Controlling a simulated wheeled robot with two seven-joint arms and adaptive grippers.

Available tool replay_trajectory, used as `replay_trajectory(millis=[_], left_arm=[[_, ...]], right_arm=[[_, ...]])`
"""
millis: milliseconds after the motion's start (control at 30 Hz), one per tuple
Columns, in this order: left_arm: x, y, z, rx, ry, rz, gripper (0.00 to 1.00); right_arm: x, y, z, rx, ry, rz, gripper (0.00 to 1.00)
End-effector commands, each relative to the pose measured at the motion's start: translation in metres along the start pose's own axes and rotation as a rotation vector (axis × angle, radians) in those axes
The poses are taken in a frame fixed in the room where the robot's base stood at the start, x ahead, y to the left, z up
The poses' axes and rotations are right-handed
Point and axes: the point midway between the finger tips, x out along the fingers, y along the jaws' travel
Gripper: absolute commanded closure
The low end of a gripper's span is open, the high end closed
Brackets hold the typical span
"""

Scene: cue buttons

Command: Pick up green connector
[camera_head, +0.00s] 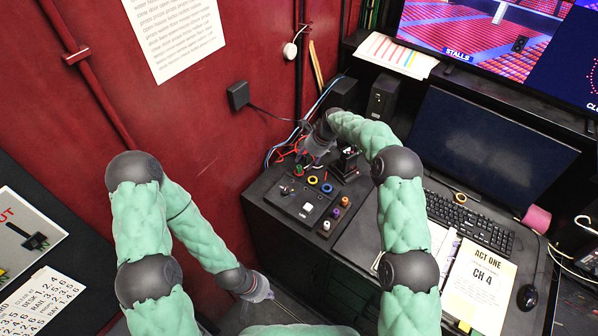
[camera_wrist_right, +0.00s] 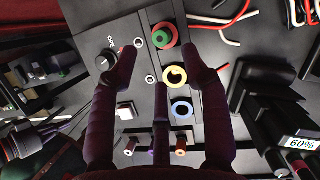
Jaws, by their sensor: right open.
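In the head view my right gripper (camera_head: 318,140) is at the panel's back edge. My left gripper (camera_head: 258,288) hangs low before the desk; its fingers are unclear.
A yellow ring (camera_wrist_right: 174,76) and a blue ring (camera_wrist_right: 181,108) line up beside the green one. A black knob (camera_wrist_right: 106,60) and a white button (camera_wrist_right: 125,111) are nearby. Loose red and white wires (camera_wrist_right: 228,30) lie behind. A keyboard (camera_head: 465,220) is to the right.

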Motion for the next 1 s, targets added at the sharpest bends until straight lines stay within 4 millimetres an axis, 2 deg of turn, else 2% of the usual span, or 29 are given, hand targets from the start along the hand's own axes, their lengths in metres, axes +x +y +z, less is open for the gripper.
replay_trajectory(millis=[100, 267, 667, 1000], left_arm=[[-0.001, 0.000, 0.000, 0.000, 0.000, 0.000, 1.00], [-0.001, 0.000, 0.000, 0.000, 0.001, 0.000, 1.00], [-0.006, 0.002, 0.000, 0.000, 0.001, 0.000, 1.00], [-0.006, 0.002, 0.000, 0.000, 0.000, 0.000, 1.00]], right_arm=[[0.011, 0.000, 0.000, 0.000, 0.000, 0.000, 0.53], [0.018, -0.001, 0.000, 0.000, 0.000, -0.001, 0.53], [0.060, -0.001, 0.000, 0.001, 0.000, -0.001, 0.53], [0.067, -0.001, 0.000, 0.001, 0.000, -0.001, 0.53]])
